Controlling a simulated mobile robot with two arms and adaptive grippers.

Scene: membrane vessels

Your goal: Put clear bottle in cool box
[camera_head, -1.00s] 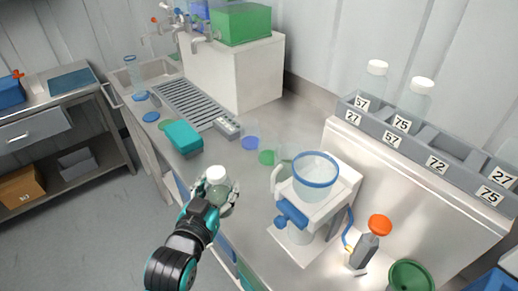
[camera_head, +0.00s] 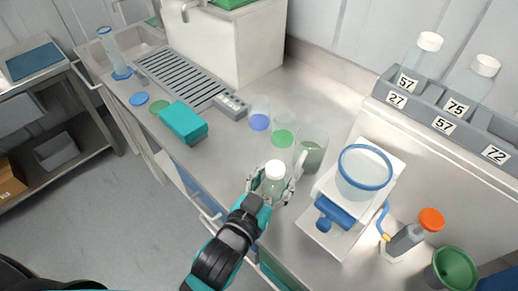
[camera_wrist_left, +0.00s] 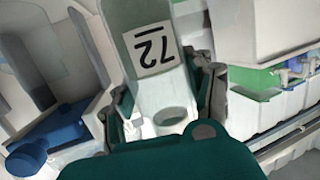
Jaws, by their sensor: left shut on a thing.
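The clear bottle (camera_head: 274,187) has a white cap and sits between the fingers of my left gripper (camera_head: 272,190), which is shut on it near the counter's front edge. In the left wrist view the bottle (camera_wrist_left: 150,80) shows a label reading 72, and my gripper's fingers (camera_wrist_left: 160,105) press on both its sides. I cannot tell whether its base touches anything. I cannot make out for certain which thing is the cool box. My right gripper is not in view.
A filter unit with a blue-rimmed funnel (camera_head: 364,172) stands right of the bottle. Clear beakers (camera_head: 312,150) stand just behind it. A teal box (camera_head: 183,122) lies to the left. A grey rack (camera_head: 420,104) holds two labelled bottles. A sink (camera_head: 110,53) is far left.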

